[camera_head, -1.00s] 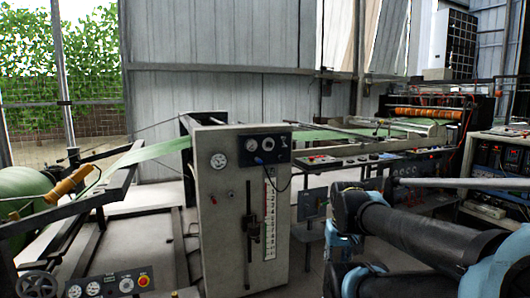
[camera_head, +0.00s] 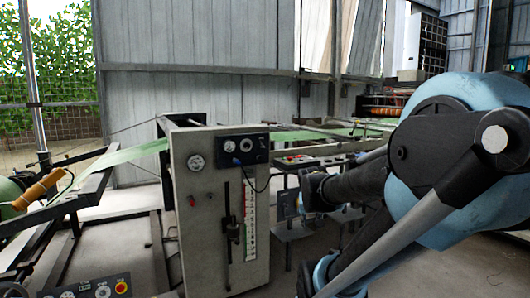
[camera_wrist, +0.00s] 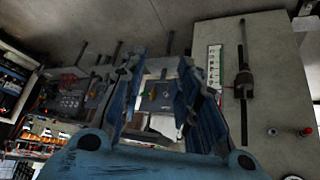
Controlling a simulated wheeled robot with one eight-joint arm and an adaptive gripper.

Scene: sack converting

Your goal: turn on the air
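The grey machine cabinet (camera_head: 183,235) stands left of centre in the head view. Its dark top panel (camera_head: 242,149) carries gauges and a knob, and a round gauge (camera_head: 196,162) sits beside it. A small red knob (camera_head: 192,201) is on the cabinet's left part. In the wrist view, which looks upside down, the red knob (camera_wrist: 306,131) and a small metal knob (camera_wrist: 272,131) show at right. My gripper (camera_wrist: 162,68) is open and empty, its blue fingers apart, left of the knobs in that view. I cannot make out its fingertips in the head view. Which control is for air cannot be told.
A vertical scale (camera_head: 250,215) and black slider (camera_head: 231,225) are on the cabinet front. A control box (camera_head: 95,289) with a red button stands low at left. Green sheet (camera_head: 125,155) runs into the machine.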

